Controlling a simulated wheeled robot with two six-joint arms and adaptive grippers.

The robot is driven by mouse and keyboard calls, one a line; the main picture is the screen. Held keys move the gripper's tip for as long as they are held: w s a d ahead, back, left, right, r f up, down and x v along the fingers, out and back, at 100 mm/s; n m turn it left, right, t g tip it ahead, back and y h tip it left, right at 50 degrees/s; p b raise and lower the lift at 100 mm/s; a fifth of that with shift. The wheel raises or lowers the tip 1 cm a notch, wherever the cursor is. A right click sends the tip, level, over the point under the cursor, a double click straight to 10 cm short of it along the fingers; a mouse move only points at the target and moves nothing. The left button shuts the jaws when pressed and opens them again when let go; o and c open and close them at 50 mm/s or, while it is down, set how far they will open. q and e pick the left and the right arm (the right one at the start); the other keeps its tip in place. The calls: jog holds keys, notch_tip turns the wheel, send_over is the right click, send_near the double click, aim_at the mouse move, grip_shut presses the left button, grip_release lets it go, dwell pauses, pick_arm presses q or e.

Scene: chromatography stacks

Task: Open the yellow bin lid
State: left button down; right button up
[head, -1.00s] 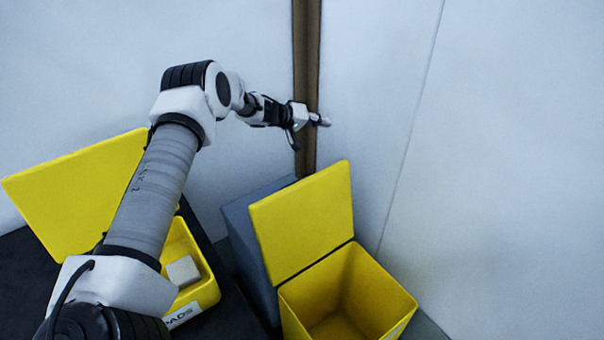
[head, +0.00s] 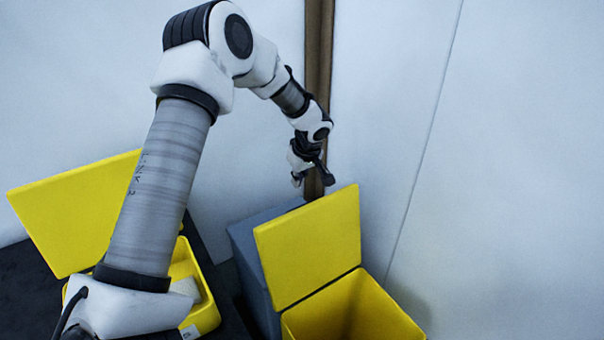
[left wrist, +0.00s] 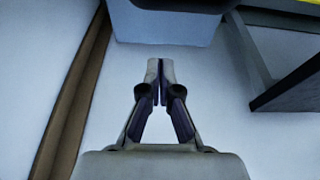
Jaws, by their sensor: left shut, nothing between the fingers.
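The yellow bin (head: 385,310) stands at the lower middle of the head view, its near part cut off by the frame edge. Its yellow lid (head: 310,245) is raised and tilts up and back from the rim, leaving the bin open. My left gripper (head: 313,182) hangs just above and behind the lid's top edge, apart from it as far as I can tell. In the left wrist view my left gripper (left wrist: 160,66) is shut with nothing between its fingers. My right gripper shows in neither view.
A second yellow box (head: 210,310) with a raised lid (head: 65,215) and a white block inside stands on a dark table (head: 30,285) at left. A blue-grey box (head: 250,265) is behind the bin. A brown post (head: 318,50) and pale walls stand close behind the gripper.

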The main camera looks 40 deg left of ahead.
aim_at(316, 202)
pick_arm(q)
jog(key=f, duration=0.1)
jog(key=d+f, duration=0.1)
jog(key=f, duration=0.1)
jog(key=d+f, duration=0.1)
jog(key=shift+s+d+f, duration=0.25)
jog(key=shift+s, duration=0.1)
jog(key=d, duration=0.1)
jog(key=s+d+r+b, duration=0.1)
jog(key=d, duration=0.1)
jog(key=d+r, duration=0.1)
jog(key=d, duration=0.1)
jog(key=shift+s+d+b, duration=0.15)
jog(key=shift+s+b, duration=0.05)
jog(key=shift+b, duration=0.2)
jog(key=shift+d+r, duration=0.1)
jog(key=shift+r, duration=0.05)
